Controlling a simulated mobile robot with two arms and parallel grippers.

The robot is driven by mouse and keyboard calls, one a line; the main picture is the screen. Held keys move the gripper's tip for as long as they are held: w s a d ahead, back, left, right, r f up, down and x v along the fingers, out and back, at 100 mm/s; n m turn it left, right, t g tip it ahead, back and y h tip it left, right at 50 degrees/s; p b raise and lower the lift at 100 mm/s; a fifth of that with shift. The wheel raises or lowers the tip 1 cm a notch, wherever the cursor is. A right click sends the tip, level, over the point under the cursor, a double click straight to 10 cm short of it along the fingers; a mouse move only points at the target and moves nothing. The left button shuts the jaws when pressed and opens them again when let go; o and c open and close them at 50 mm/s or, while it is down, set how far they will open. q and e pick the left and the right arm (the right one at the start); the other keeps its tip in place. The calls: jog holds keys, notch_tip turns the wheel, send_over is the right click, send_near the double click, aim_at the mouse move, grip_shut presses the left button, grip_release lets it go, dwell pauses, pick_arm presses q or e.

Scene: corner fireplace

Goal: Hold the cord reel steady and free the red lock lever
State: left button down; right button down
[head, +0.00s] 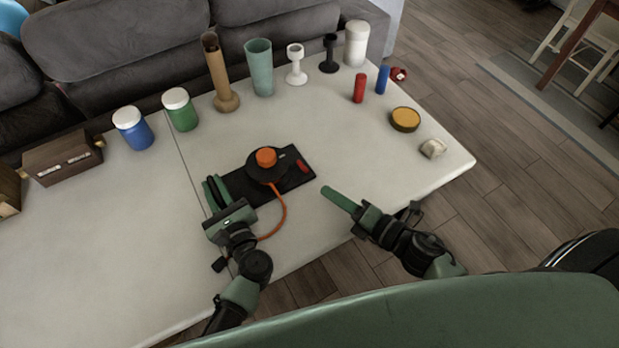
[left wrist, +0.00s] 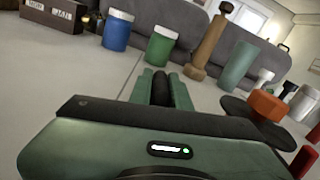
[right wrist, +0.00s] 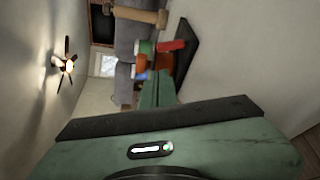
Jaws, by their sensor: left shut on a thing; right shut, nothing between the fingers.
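The cord reel is a black drum (head: 262,172) with an orange knob (head: 266,156) on a flat black base (head: 294,180). An orange cord (head: 285,215) curls from it towards the table's front edge. The red lock lever (head: 302,166) lies on the base right of the drum; it also shows in the right wrist view (right wrist: 172,45). My left gripper (head: 213,190) is shut at the base's left end on a dark upright handle (left wrist: 160,90), seen between its fingers. My right gripper (head: 327,189) is shut and empty, apart from the base, to the right of and nearer than the lever.
Jars, a wooden vase (head: 220,85), a green cup (head: 259,70) and goblets line the table's back. Red (head: 359,88) and blue cylinders, a yellow-topped tin (head: 405,119) and a pale block (head: 433,149) stand at the right. The table (head: 110,240) is clear at front left.

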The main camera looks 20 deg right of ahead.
aim_at(289, 167)
jog(key=x, duration=0.9)
jog(key=shift+w+a, duration=0.25)
jog(key=shift+w, duration=0.1)
jog(key=shift+d+r+m, duration=0.1)
jog(key=shift+d+m, duration=0.2)
jog(key=shift+m, duration=0.3)
jog(key=m, duration=0.1)
jog(key=d+m+t, duration=0.1)
jog(key=m+y, duration=0.1)
jog(key=m, duration=0.1)
jog(key=shift+w+d+r+t, duration=0.25)
jog(key=shift+d+r+t, duration=0.05)
jog(key=shift+d, duration=0.05)
jog(key=shift+s, duration=0.15)
jog(key=v, duration=1.2)
jog(key=shift+d, duration=0.15)
jog(key=shift+w, duration=0.2)
pick_arm(q)
jog(key=c, duration=1.2)
grip_release()
jog(key=shift+c, duration=0.2)
